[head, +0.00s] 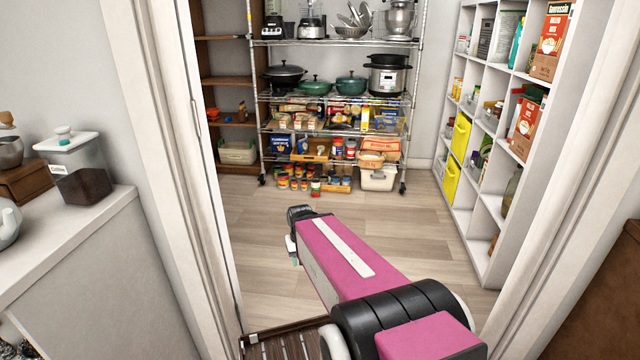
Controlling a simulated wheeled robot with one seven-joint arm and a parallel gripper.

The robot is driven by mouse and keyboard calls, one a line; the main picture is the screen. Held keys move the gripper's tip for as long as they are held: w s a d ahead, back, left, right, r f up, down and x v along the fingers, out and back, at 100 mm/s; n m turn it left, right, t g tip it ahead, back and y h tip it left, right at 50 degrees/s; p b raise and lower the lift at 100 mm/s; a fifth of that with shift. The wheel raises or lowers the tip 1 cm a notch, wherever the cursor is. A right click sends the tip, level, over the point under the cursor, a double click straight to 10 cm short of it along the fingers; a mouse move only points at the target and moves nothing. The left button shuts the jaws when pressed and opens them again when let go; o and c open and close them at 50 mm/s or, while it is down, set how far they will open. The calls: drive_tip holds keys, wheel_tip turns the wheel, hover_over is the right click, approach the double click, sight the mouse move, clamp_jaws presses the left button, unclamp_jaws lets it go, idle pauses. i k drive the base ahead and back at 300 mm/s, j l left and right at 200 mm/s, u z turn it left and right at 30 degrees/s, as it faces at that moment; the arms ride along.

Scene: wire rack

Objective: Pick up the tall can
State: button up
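Several small cans (315,187) with red, green and white labels stand low at the front of the wire rack, near the floor. More red and blue cans (338,148) stand on the rack's lower shelf. At this distance I cannot tell which one is the tall can. My pink and black arm reaches forward through the doorway, well short of the rack. My gripper (294,250) shows only in small part at the arm's far end, apart from the cans. Its fingers are mostly hidden, so its opening cannot be seen.
The wire rack (334,42) holds pots and packaged food. A white cubby shelf (492,205) stands right, a brown shelf (222,80) back left. Door frames border both sides; a white counter (80,240) is at left. The wooden floor (400,220) before the rack is clear.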

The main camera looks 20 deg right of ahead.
sight(315, 183)
drive_tip(key=i+l, duration=0.25)
drive_tip(key=i, duration=0.25)
drive_tip(key=i+l+z, duration=0.1)
drive_tip(key=i+l, duration=0.15)
drive_tip(key=i, duration=0.25)
drive_tip(key=i+l, duration=0.2)
drive_tip(key=i, duration=0.3)
drive_tip(key=i+l, duration=0.25)
drive_tip(key=i, duration=0.25)
drive_tip(key=i+l+z, duration=0.1)
drive_tip(key=i, duration=0.4)
drive_tip(key=i+l, duration=0.25)
drive_tip(key=i, duration=0.25)
